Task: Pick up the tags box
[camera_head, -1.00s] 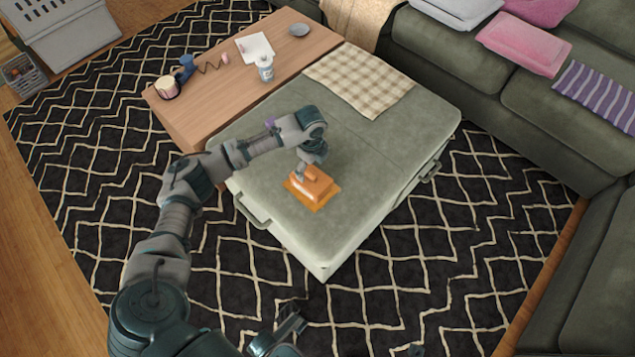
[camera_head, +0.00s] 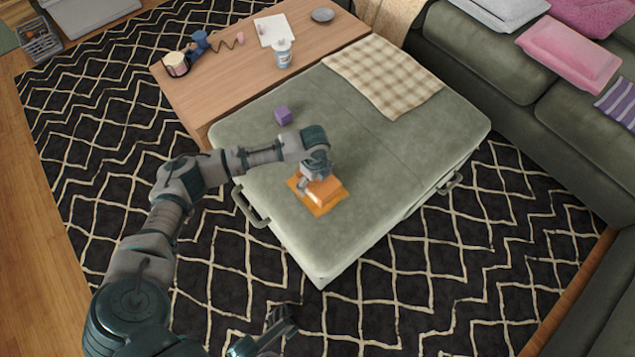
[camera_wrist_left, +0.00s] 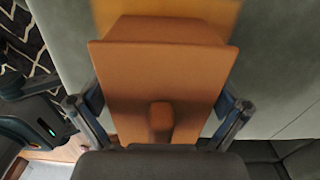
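The tags box appears to be the orange-brown box (camera_head: 324,190) with a flat orange base, lying on the green ottoman (camera_head: 400,165) near its front left edge. My left gripper (camera_head: 312,180) is right over it, pointing down. In the left wrist view the brown box (camera_wrist_left: 160,70) fills the middle, with a small knob towards me. The fingers of my left gripper (camera_wrist_left: 160,108) stand wide apart, one at each side of the box. Whether the pads press on it is hard to tell. A part of my right gripper (camera_head: 275,325) shows at the bottom, low over the rug.
A green sofa (camera_head: 480,55) stands at the right.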

